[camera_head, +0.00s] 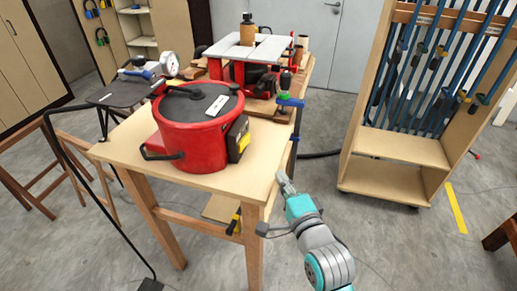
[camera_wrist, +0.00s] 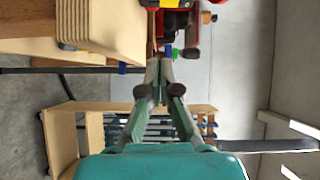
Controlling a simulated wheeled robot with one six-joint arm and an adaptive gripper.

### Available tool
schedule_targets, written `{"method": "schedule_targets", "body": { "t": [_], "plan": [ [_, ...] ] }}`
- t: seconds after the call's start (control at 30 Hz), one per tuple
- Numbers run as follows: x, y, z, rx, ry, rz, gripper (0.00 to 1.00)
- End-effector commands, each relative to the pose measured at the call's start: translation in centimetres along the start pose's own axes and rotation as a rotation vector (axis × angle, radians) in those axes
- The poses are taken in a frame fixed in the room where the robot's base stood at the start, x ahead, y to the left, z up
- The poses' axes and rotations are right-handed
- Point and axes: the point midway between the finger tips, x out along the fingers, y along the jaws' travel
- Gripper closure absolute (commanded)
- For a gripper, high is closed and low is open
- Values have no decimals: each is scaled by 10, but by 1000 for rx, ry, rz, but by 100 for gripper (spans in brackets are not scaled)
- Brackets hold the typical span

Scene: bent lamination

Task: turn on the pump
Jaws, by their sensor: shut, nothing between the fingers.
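I cannot tell for certain which thing is the pump. A red drum-shaped vessel (camera_head: 190,138) with a dark lid stands on the wooden table (camera_head: 225,180), and a black and yellow box (camera_head: 238,140) is on its right side. A red machine (camera_head: 234,72) with a pale top stands behind it, and red parts also show at the top of the wrist view (camera_wrist: 182,22). My gripper (camera_head: 284,180) is shut and empty, just off the table's right front corner. In the wrist view its fingertips (camera_wrist: 160,58) meet. No switch is clear.
A round dial gauge (camera_head: 170,63) stands at the back left by a dark stand (camera_head: 125,93). A wooden clamp rack (camera_head: 400,165) stands on the right. Blue and green clamp parts (camera_head: 290,101) stick out at the table's right edge.

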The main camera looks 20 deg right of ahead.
Motion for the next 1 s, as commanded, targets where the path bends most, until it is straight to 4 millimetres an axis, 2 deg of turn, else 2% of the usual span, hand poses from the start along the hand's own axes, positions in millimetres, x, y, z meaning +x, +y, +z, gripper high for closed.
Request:
{"method": "schedule_targets", "body": {
  "t": [0.2, 0.67, 0.77, 1.0],
  "plan": [
    [10, -13, -2, 49, -2, -9, 100],
    [15, -13, -1, 51, -2, -9, 100],
    [25, -14, -1, 51, -3, -10, 100],
    [65, -15, -1, 52, -3, -11, 100]
  ]
}}
